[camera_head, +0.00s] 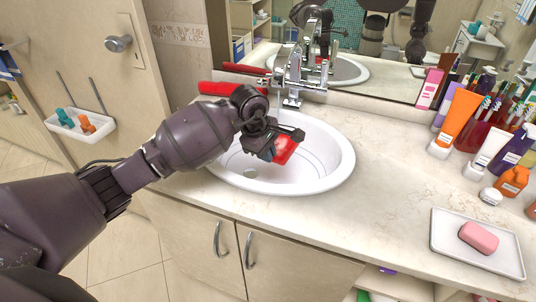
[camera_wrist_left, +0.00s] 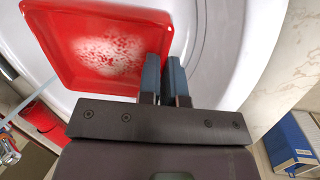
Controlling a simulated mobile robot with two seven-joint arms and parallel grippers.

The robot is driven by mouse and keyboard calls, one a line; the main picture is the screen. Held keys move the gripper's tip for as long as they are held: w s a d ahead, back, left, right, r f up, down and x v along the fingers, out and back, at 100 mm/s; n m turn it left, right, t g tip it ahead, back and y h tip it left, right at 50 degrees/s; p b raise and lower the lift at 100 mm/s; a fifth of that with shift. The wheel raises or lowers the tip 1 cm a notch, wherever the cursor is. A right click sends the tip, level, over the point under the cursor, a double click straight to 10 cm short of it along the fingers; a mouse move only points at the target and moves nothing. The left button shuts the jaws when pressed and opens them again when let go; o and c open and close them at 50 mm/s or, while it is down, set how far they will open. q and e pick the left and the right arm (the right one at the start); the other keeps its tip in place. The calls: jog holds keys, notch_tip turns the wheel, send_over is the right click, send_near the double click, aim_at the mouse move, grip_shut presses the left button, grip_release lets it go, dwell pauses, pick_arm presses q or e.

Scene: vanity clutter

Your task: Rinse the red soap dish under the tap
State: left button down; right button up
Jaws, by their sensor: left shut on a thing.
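My left gripper (camera_head: 283,143) is shut on the red soap dish (camera_head: 286,150) and holds it tilted over the white sink basin (camera_head: 325,160). In the left wrist view, the dish (camera_wrist_left: 98,15) is gripped by its rim between the fingers (camera_wrist_left: 164,75), and a whitish speckled patch covers its middle. The chrome tap (camera_head: 293,75) stands behind the basin. A thin pale streak, apparently water, shows near the tap (camera_wrist_left: 8,150) in the left wrist view, left of the dish. My right gripper is not in view.
A white tray with pink soap (camera_head: 479,237) sits at the counter's front right. Tubes and bottles, including an orange tube (camera_head: 456,120), crowd the right back. A red item (camera_head: 218,88) lies left of the tap. The counter (camera_head: 385,165) right of the basin is clear.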

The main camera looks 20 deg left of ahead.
pick_arm(q)
jog(key=w+f+b, duration=0.1)
jog(key=f, duration=0.1)
jog(key=w+a+f+b, duration=0.1)
jog(key=shift+w+f+b, duration=0.2)
jog(key=shift+f+b, duration=0.1)
jog(key=shift+f, duration=0.05)
jog(key=shift+w+a+f+b, duration=0.4)
jog(key=shift+w+f+b, duration=0.25)
jog(key=shift+w+b, duration=0.3)
jog(key=shift+w+a+f+b, duration=0.35)
jog(key=shift+w+f+b, duration=0.35)
jog(key=shift+w, duration=0.3)
jog(key=shift+w+a+f+b, duration=0.4)
jog(key=shift+w+f+b, duration=0.2)
jog(key=shift+w+b, duration=0.35)
jog(key=shift+w+a, duration=0.1)
jog(key=shift+w, duration=0.25)
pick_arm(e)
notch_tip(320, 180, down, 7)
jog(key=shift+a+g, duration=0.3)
pick_arm(q)
jog(key=shift+r, duration=0.1)
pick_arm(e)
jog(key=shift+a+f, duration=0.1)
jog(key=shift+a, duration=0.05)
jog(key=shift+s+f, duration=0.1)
